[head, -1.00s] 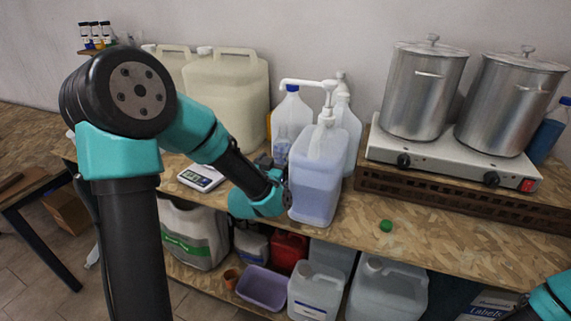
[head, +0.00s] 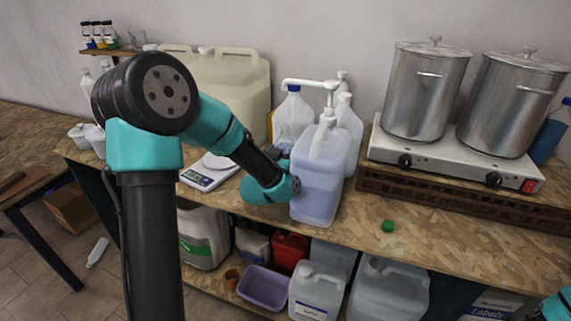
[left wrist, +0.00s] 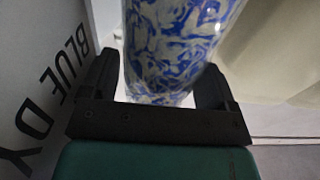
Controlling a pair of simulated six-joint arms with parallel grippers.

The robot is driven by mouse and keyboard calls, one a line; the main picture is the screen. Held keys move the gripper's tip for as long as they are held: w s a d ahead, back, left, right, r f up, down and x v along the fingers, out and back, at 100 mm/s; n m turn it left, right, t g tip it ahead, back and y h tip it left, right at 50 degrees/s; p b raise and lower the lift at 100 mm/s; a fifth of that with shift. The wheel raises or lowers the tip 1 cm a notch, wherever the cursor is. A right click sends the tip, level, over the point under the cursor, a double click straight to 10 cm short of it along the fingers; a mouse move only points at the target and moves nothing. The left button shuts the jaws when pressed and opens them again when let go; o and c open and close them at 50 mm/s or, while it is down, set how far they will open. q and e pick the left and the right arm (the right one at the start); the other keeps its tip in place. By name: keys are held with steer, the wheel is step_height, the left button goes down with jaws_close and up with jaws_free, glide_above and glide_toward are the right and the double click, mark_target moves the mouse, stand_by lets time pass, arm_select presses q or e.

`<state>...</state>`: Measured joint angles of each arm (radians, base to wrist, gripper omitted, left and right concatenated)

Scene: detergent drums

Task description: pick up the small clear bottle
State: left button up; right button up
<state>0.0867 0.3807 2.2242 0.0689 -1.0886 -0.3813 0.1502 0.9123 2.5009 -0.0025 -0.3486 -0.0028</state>
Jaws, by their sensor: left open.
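In the left wrist view, a rounded bottle body (left wrist: 172,40) with blue and pale swirls, seemingly the small clear bottle, stands between the two black fingers of my left gripper (left wrist: 158,78). The fingers are open, one on each side of it; whether either touches it I cannot tell. Its top is out of that view. In the head view, my left gripper (head: 277,158) is behind the large pump bottle (head: 318,180), mostly hidden by my wrist and that bottle. The small bottle is hard to make out there. My right gripper is out of view; only a bit of its arm shows.
Clear jugs with a blue cap (head: 293,112) and white tops stand behind the pump bottle. A scale (head: 210,172) lies left of it, with large cream canisters (head: 228,88) behind. A hotplate (head: 450,160) with two steel pots is at right. A green cap (head: 387,226) lies on open bench.

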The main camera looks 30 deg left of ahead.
arm_select(q)
steer(key=shift+c, duration=0.5)
steer(key=c, duration=0.9)
